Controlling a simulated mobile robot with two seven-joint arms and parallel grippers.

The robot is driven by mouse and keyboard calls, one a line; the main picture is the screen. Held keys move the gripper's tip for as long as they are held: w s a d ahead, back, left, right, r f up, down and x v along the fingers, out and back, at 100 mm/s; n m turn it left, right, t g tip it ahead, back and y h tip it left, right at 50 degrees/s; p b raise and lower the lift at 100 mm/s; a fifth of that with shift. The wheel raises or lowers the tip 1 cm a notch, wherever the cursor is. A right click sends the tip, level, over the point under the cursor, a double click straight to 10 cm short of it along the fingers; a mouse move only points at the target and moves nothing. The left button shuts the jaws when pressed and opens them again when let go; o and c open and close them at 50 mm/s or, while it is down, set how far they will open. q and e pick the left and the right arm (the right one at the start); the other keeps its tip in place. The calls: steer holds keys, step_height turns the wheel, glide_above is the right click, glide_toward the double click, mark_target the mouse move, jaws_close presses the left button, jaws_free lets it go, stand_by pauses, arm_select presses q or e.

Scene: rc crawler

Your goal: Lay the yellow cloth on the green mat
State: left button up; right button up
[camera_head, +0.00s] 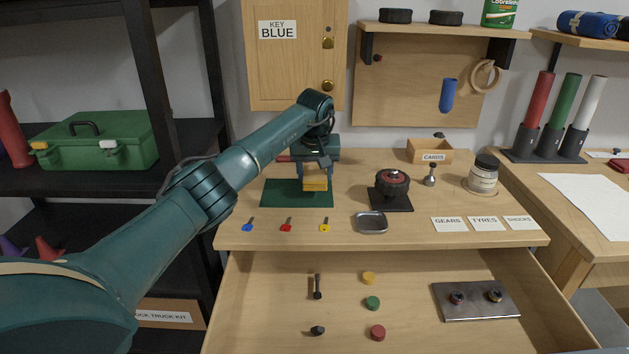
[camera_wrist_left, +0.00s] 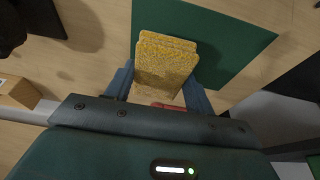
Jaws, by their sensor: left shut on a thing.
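The yellow cloth (camera_head: 315,182) is a folded, thick, speckled piece; it also shows in the left wrist view (camera_wrist_left: 165,62). My left gripper (camera_head: 314,172) is shut on it, with a finger on each side of the cloth in the left wrist view (camera_wrist_left: 160,85). The green mat (camera_head: 283,194) lies flat at the left of the tabletop, under and around the cloth in view; it fills the upper middle of the left wrist view (camera_wrist_left: 235,42). I cannot tell whether the cloth touches the mat. My right gripper is not in view.
A small metal tray (camera_head: 371,223) and a wheel on a black pad (camera_head: 391,203) are to the right. Below, an open drawer (camera_head: 260,300) holds small parts. A red thing (camera_wrist_left: 170,106) shows behind the cloth.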

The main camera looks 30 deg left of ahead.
arm_select(q)
steer(key=shift+f, duration=1.25)
steer(key=shift+f, duration=0.15)
steer(key=o, duration=0.9)
steer(key=shift+o, duration=0.2)
steer(key=shift+r, duration=0.55)
steer(key=v, duration=1.1)
steer(key=shift+s+d+r, duration=0.1)
steer(key=shift+s, duration=0.05)
